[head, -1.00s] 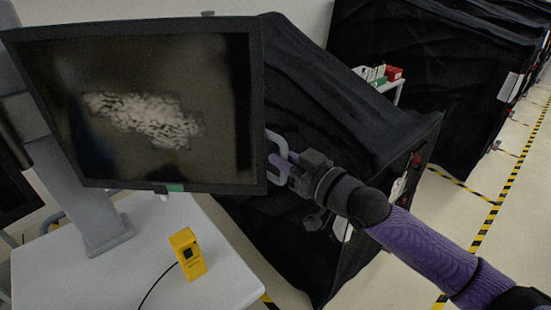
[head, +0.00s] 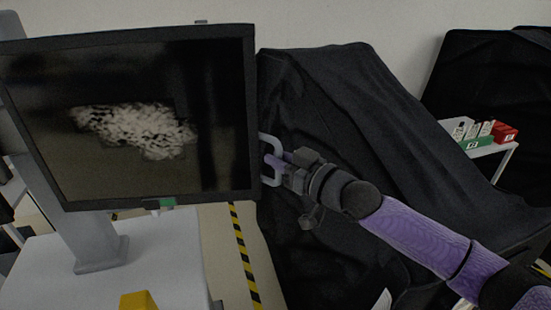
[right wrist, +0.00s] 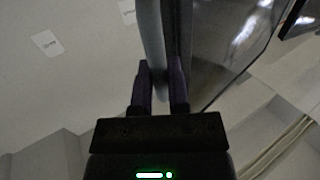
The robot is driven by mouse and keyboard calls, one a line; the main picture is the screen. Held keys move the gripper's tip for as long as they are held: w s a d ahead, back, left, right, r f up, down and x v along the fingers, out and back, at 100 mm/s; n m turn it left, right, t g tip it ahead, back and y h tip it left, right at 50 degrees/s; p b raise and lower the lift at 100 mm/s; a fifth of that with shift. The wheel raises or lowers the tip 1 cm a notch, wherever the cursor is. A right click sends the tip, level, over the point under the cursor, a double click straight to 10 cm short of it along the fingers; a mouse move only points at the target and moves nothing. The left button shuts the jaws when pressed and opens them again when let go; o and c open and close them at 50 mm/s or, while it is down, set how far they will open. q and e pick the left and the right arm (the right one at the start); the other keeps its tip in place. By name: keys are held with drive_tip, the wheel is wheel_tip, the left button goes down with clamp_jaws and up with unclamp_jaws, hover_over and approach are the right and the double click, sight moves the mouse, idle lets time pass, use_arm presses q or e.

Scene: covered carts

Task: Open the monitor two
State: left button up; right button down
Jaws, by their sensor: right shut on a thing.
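The monitor (head: 150,115) fills the left of the head view, on a grey stand (head: 95,235). Its dark screen shows a pale speckled patch. A grey handle (head: 266,140) sticks out from its right edge. My right gripper (head: 276,161) is at that handle, its arm reaching in from the lower right. In the right wrist view its two purple fingers (right wrist: 159,85) are shut on the handle bar (right wrist: 152,35), one on each side. The monitor's edge runs close beside the right finger. My left gripper is not in view.
A white table (head: 170,260) bears the stand and a yellow device (head: 138,301), cut off at the bottom. A black covered cart (head: 350,120) stands right behind my right arm. A white cart with red and green boxes (head: 478,140) is farther right.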

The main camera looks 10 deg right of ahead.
drive_tip(key=shift+w, duration=0.15)
drive_tip(key=c, duration=0.6)
unclamp_jaws()
drive_tip(key=shift+a, duration=0.1)
drive_tip(key=shift+c, duration=0.2)
drive_tip(key=b+v, duration=0.1)
drive_tip(key=v, duration=0.9)
drive_tip(key=shift+b, duration=0.3)
